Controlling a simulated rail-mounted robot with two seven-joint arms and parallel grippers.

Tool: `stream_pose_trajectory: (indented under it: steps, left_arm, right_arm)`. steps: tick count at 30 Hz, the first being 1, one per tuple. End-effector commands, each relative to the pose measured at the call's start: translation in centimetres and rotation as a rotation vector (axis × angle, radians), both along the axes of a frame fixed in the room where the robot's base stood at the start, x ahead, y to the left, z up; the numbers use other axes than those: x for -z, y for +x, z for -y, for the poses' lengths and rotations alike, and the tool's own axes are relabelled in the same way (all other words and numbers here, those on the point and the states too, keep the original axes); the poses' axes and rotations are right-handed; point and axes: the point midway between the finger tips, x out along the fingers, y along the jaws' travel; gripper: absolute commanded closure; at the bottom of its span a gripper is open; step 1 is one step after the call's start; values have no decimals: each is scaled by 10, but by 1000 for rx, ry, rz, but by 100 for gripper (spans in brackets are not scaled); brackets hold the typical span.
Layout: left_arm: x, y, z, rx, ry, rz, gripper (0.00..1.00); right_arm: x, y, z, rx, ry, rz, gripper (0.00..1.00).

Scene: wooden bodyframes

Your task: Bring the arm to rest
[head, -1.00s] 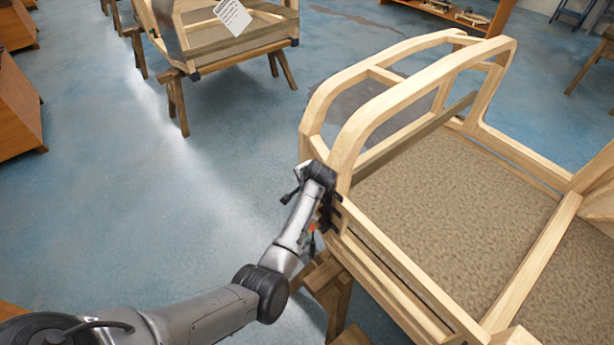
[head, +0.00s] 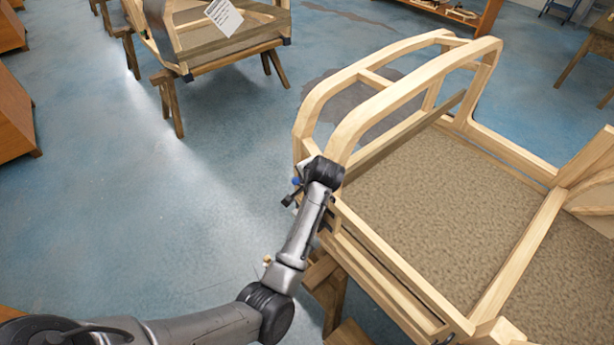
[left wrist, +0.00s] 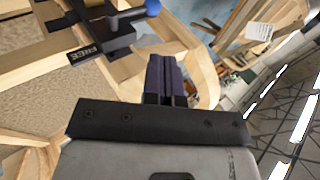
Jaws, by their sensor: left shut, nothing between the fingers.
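My left arm (head: 300,235) reaches in from the lower left in the head view, with its wrist beside the near left corner of the wooden bodyframe (head: 375,118). The wrist hides my left gripper's fingers there. In the left wrist view my left gripper (left wrist: 166,75) shows two dark fingers pressed together with nothing between them. Beyond them is a dark clamp-like fixture (left wrist: 105,42) with a blue ball knob (left wrist: 152,8), close to the frame's wooden bars; the fingers appear apart from it. My right gripper is out of view.
The bodyframe rests on a wooden trestle (head: 325,290), with a brown textured panel (head: 420,190) inside. A second bodyframe on trestles (head: 220,45) stands at the back left, with a white paper sheet (head: 223,17) on it. Open blue floor (head: 110,190) lies left of my arm.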

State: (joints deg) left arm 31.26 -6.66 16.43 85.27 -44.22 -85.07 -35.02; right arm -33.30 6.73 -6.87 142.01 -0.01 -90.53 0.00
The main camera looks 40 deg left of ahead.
Motion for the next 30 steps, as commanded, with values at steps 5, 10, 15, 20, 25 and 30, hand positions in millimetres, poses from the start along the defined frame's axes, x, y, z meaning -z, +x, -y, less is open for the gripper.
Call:
stream_pose_trajectory:
  steps: [5, 10, 15, 20, 25, 30]
  left_arm:
    - [-6, -2, 4, -1, 1, 1, 100]
    - [-7, -2, 4, -3, -1, 2, 100]
    - [-7, -3, 4, -71, -26, 52, 100]
    - [-14, 2, 16, -194, -179, 209, 100]
    - [-74, 7, 39, -237, -382, 477, 100]
    - [-131, -5, 65, -183, -521, 672, 100]
  right_arm:
    - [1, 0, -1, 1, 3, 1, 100]
    - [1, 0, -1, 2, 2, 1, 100]
    - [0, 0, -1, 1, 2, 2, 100]
    - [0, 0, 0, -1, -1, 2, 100]
    - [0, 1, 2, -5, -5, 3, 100]
    - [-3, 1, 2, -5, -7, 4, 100]
